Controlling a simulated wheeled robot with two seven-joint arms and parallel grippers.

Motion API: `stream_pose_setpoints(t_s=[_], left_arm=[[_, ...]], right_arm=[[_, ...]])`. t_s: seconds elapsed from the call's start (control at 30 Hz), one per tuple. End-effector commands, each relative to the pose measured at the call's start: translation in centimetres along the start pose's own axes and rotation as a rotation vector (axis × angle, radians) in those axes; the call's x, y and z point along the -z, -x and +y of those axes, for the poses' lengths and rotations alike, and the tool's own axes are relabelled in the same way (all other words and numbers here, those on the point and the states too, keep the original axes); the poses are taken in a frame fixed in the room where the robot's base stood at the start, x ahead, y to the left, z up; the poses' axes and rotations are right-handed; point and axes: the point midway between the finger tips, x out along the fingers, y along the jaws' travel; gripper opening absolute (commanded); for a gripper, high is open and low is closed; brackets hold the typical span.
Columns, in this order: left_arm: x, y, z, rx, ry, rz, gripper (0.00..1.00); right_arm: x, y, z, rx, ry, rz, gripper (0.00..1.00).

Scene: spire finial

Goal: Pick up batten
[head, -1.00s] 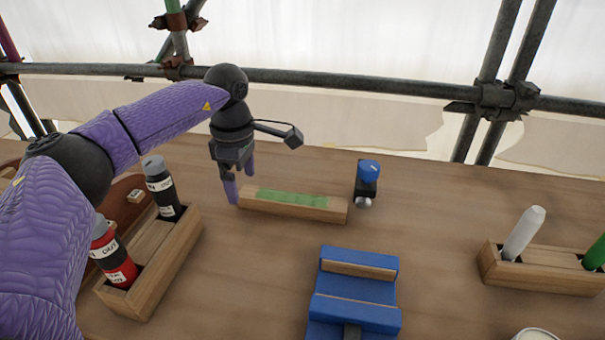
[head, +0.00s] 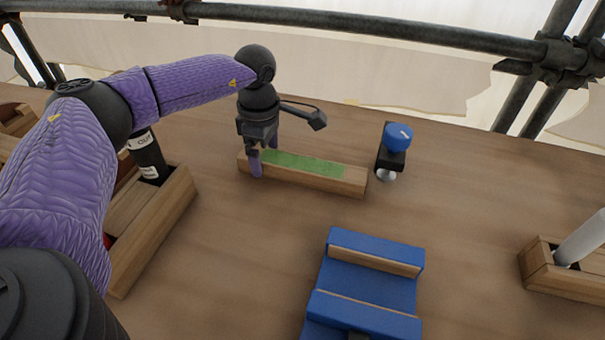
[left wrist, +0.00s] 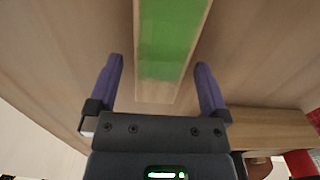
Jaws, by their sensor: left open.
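The batten (head: 350,180) is a long wooden bar with a green strip on its top, lying on the wooden bench. My left gripper (head: 265,157) is at the batten's left end, pointing down. One purple finger shows on the near side of the bar, and the other is partly hidden behind it. In the left wrist view, the batten (left wrist: 165,92) runs between the two open fingers of the left gripper (left wrist: 160,66), with a gap on each side. My right gripper is not in view.
A blue-knobbed black device (head: 393,150) stands just past the batten's right end. A blue cradle (head: 365,285) is in front. A wooden holder (head: 160,225) with a black bottle (head: 147,155) is at left. Another holder (head: 560,282) with a white marker is at right.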

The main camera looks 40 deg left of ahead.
Motion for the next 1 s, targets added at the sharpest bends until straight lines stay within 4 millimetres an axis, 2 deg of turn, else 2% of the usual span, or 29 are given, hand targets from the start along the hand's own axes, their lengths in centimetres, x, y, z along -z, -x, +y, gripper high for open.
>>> stream_pose_setpoints(t_s=[0.17,0.63,0.67,0.87,0.93,1.0], left_arm=[[0.0,0.1,0.0,-0.001,0.000,-0.001,1.00],[0.0,0.1,0.0,0.000,0.000,0.000,0.03],[0.0,0.1,0.0,0.000,0.000,0.000,0.00],[0.0,0.2,0.0,-0.001,0.000,-0.001,0.00],[0.0,0.9,0.0,-0.002,0.000,-0.001,0.00],[0.0,2.5,0.1,-0.005,0.000,-0.003,0.00]], right_arm=[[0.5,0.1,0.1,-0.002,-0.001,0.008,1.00],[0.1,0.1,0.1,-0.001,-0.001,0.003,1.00],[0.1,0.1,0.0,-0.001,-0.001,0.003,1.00],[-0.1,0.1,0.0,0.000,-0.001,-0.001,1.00],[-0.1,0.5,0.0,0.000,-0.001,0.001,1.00],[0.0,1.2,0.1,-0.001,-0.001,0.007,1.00]])
